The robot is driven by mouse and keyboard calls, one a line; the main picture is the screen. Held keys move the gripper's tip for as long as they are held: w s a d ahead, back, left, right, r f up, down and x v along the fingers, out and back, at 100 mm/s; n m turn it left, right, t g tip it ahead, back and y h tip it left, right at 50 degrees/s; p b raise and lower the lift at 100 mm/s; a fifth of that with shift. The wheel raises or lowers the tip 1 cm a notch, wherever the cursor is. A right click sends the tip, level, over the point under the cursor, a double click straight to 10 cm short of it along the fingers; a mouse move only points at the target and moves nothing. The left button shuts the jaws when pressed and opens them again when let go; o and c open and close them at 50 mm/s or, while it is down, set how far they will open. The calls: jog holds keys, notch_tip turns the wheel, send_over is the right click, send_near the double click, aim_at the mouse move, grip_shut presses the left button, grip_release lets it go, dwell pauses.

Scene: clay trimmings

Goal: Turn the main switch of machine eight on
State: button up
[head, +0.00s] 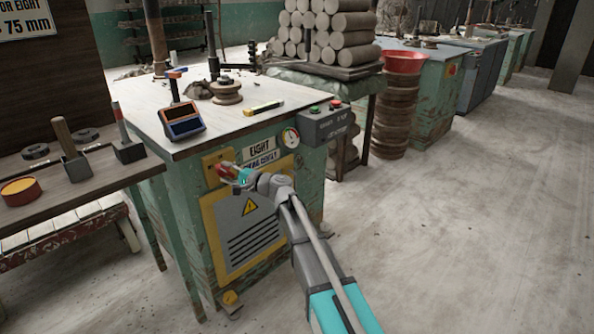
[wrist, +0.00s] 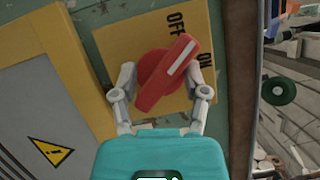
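The main switch (wrist: 165,76) is a red rotary knob with a white line on its bar, mounted on a yellow plate (wrist: 112,42) marked OFF and ON. In the wrist view the white line points up and right, between the two words. In the head view the red switch (head: 221,169) is on the front of the green machine eight (head: 181,190), left of its EIGHT label (head: 259,147). My gripper (wrist: 161,72) is open, one finger on either side of the knob, with gaps beside the bar. Whether a fingertip touches the knob is unclear.
A yellow-framed vent panel (head: 243,231) with a warning sign is below the switch. A grey box with buttons (head: 325,123) and a gauge (head: 290,137) are to the right. A wooden bench (head: 68,187) stands at left. The floor at right is clear.

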jog(key=shift+r+n+h+p, duration=0.2)
jog(key=shift+n+h+p, duration=0.3)
jog(key=shift+n, duration=0.6)
jog(key=p+v, duration=0.1)
jog(key=v, duration=1.3)
jog(key=s+d+r+n+g+h+p, duration=0.2)
jog(key=s+d+r+g+h+p, duration=0.1)
jog(key=p, duration=0.9)
jog(key=s+d+r+n+g+h+p, duration=0.2)
jog(key=s+d+r+h+p, duration=0.3)
jog(key=s+p, duration=0.5)
jog(key=shift+s+r+n+g+h+p, duration=0.3)
jog(key=shift+r+n+g+h+p, duration=0.15)
jog(key=shift+r+g+p, duration=0.4)
jog(key=shift+t, duration=0.25)
